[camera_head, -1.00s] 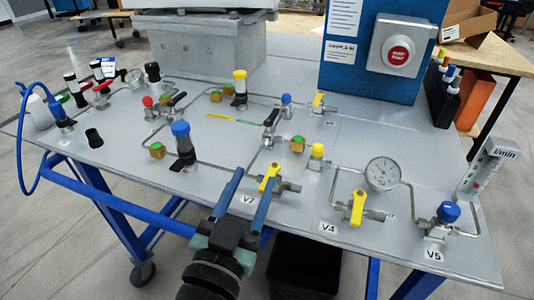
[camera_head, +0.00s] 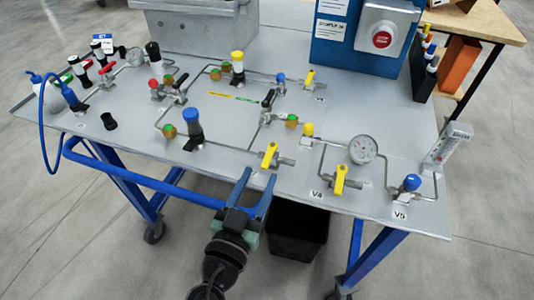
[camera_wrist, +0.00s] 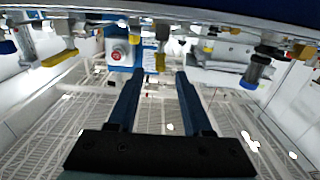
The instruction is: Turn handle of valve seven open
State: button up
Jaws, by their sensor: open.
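Valve seven has a yellow lever handle (camera_head: 269,155) near the front edge of the panel table, slanting toward the front. Its V7 label does not show now. My gripper (camera_head: 256,182) is open and empty, with its two blue fingers at the table's front edge, short of the handle and apart from it. In the wrist view, the open fingers (camera_wrist: 160,76) point toward a yellow handle (camera_wrist: 161,62), which appears beyond the gap between the tips.
The V4 valve's yellow handle (camera_head: 340,180), a gauge (camera_head: 362,149) and the V5 blue knob (camera_head: 412,182) are to the right. A blue-capped black cylinder (camera_head: 193,127) stands left. A black bin (camera_head: 298,232) is under the table.

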aim_at(263, 168)
jog(key=x, duration=0.6)
jog(key=shift+p, duration=0.35)
jog(key=shift+c, duration=0.2)
grip_shut()
